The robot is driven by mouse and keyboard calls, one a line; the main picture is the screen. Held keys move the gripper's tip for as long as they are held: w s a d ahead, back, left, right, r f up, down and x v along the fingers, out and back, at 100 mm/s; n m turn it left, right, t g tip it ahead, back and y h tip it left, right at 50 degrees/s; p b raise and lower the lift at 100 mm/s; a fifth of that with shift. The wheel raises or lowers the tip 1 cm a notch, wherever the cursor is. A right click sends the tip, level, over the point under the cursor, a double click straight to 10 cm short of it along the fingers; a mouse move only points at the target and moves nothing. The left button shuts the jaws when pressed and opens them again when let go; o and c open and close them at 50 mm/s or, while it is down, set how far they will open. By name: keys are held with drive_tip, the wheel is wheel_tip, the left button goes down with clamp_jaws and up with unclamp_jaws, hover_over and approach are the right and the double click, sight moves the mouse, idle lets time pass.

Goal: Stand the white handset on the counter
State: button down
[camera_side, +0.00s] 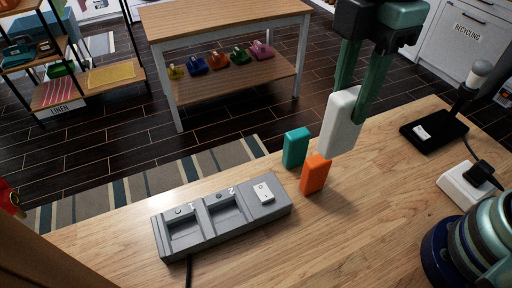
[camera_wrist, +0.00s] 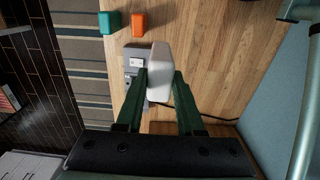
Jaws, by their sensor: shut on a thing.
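The white handset (camera_side: 341,124) is a pale rounded block held upright between the green fingers of my gripper (camera_side: 358,100). It appears to be above the wooden counter (camera_side: 385,190), but the gap beneath it is hard to judge. In the wrist view the white handset (camera_wrist: 160,72) sits between the two fingertips of my gripper (camera_wrist: 160,82). The fingers are shut on it. In the side view its lower end is just behind and above the orange block.
An orange block (camera_side: 314,174) and a teal block (camera_side: 296,147) stand close by on the counter. A grey dock (camera_side: 222,215) with numbered slots lies left of them. A black base (camera_side: 434,131) and white socket (camera_side: 465,186) are at right. Bare counter lies in front.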

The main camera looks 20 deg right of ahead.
drive_tip(key=s+d+f, duration=0.2)
drive_tip(key=d+f, duration=0.1)
drive_tip(key=f, duration=1.7)
drive_tip(key=shift+d+f, duration=0.2)
drive_tip(key=shift+f, duration=0.1)
drive_tip(key=shift+s+f, duration=0.1)
drive_tip(key=c, duration=0.5)
unclamp_jaws()
drive_tip(key=shift+f, duration=0.1)
